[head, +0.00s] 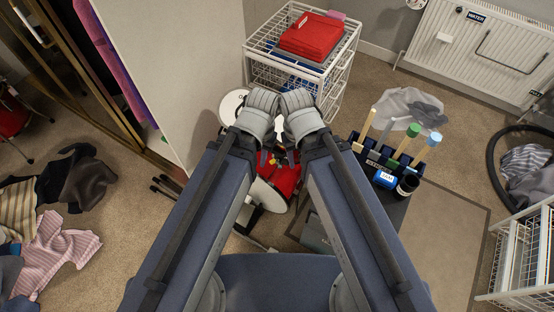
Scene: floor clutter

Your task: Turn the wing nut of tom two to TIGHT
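A small red drum kit stands on the floor ahead of me, mostly hidden by my arms. A red drum (284,182) with a white head shows between my forearms, and a white drum head (232,104) shows left of my wrists. Small yellow and dark parts (272,161) sit above the red drum; I cannot tell whether one is the wing nut of tom two. My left gripper (264,157) and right gripper (281,156) seem to be below my wrists, close together over the kit. Their fingers are too small and covered to read.
A white wire drawer unit (260,48) with folded red cloth (313,36) stands behind the kit. A dark rack (388,155) with upright handles is at right. A white radiator (480,50) is on the wall. Clothes (55,245) lie at left; a white basket (520,255) stands at right.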

